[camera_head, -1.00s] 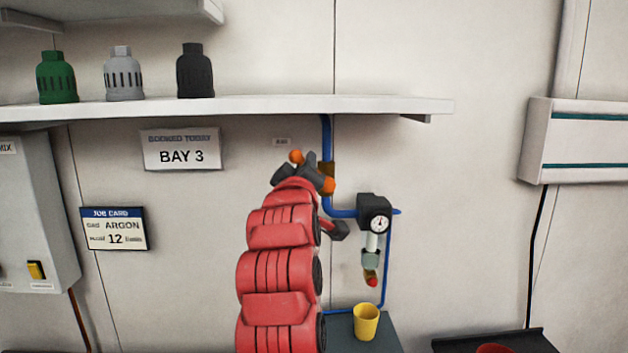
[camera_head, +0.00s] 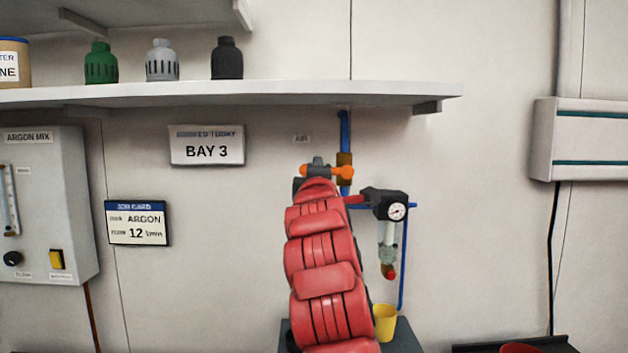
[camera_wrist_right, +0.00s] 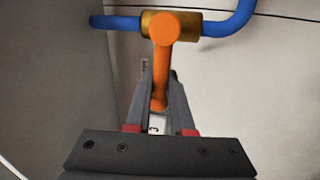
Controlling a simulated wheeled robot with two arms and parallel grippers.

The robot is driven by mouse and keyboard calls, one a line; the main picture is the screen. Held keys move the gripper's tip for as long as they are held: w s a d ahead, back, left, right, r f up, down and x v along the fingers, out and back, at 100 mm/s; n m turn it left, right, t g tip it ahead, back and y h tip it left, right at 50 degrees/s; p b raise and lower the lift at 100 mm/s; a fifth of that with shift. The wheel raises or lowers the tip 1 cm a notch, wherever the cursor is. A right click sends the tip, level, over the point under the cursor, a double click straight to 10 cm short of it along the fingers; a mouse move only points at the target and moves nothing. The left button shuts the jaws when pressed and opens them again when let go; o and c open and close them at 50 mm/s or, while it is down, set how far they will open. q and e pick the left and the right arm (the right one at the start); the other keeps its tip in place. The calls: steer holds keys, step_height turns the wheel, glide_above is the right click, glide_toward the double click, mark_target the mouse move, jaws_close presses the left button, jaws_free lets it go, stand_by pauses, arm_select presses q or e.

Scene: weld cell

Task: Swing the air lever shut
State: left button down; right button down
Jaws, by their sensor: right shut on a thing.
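The air lever (camera_head: 343,172) is orange and sits on a brass valve (camera_head: 345,159) in the blue pipe, under the small AIR label. In the head view it lies level, crosswise to the upright pipe. In the right wrist view the lever (camera_wrist_right: 162,65) stands square to the pipe, running from the brass valve (camera_wrist_right: 185,25) down between the fingers. My right gripper (camera_head: 318,169) is shut on the lever's outer part; its fingers (camera_wrist_right: 159,97) lie on both sides of it. The red arm hides part of the wall below. My left gripper is not in view.
A regulator with a gauge (camera_head: 397,211) hangs right of the arm, close to it. A yellow cup (camera_head: 385,322) stands below. A shelf (camera_head: 250,95) with several bottle-shaped caps juts out above the valve. A gas panel (camera_head: 55,200) is at left.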

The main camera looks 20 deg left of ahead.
steer(key=shift+f+n+b, duration=0.2)
steer(key=shift+n+b, duration=0.2)
steer(key=c, duration=0.8)
jaws_free()
steer(key=b+v, duration=0.5)
steer(key=v, duration=1.2)
steer(key=shift+s+d, duration=0.1)
steer(key=shift+s, duration=0.05)
